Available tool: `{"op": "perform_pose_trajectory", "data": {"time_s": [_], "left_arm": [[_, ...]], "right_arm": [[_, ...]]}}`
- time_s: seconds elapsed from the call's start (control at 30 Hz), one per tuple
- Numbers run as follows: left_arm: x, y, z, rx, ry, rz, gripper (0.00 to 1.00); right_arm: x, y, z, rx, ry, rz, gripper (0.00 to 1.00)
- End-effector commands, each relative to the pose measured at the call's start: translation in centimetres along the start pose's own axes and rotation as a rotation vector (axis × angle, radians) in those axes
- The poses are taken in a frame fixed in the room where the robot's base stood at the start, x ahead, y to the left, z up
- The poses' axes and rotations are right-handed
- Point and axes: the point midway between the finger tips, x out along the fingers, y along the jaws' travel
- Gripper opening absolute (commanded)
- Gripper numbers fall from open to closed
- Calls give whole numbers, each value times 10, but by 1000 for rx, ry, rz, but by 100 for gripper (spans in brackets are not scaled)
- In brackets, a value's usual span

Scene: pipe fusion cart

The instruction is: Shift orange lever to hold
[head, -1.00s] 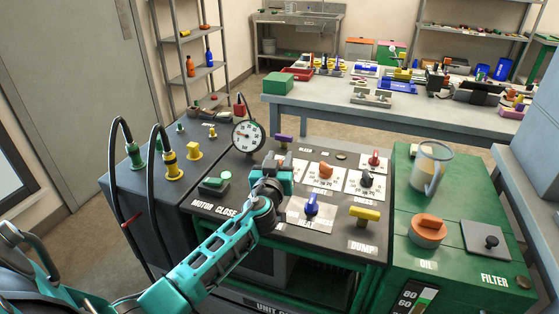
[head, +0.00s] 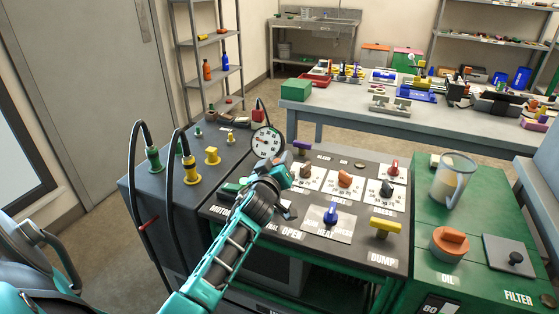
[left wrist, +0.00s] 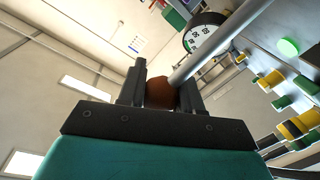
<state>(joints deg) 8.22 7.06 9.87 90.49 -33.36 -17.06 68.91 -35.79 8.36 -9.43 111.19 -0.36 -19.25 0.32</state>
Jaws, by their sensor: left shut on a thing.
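The orange lever shows in the left wrist view as a brownish-orange ball knob (left wrist: 158,93) on the end of a grey metal rod (left wrist: 205,52). My left gripper (left wrist: 162,92) is shut around the ball, with one dark finger on each side. In the head view my left gripper (head: 278,174) is over the left part of the dark control panel, just below the round gauge (head: 267,141). It hides the lever there. The panel labels MOTOR, OPEN, HEAT and DUMP are at least partly readable; I cannot make out a hold label. My right gripper is not in view.
Close by on the panel are a purple knob (head: 302,147), a blue knob (head: 331,213), an orange dial knob (head: 345,180) and a yellow handle (head: 385,226). Black cables with green and yellow plugs (head: 191,170) stand at left. A clear jug (head: 452,180) stands right.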

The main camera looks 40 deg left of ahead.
Motion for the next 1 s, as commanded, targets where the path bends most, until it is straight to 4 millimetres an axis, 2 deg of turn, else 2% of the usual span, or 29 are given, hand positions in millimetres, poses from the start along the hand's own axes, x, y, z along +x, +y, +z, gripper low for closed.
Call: {"op": "perform_pose_trajectory", "data": {"time_s": [0.33, 0.37, 0.6, 0.87, 1.0], "left_arm": [[1, 4, -6, -5, 12, 7, 0], [1, 4, -6, -5, 12, 7, 37], [1, 3, -5, -3, 10, 5, 60], [0, 2, -4, -3, 7, 3, 61], [-8, 2, -3, -3, 6, 3, 61]], "right_arm": [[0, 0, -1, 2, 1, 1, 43], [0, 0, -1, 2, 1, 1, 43], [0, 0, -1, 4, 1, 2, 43], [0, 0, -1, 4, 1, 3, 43], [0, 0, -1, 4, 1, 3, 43]]}}
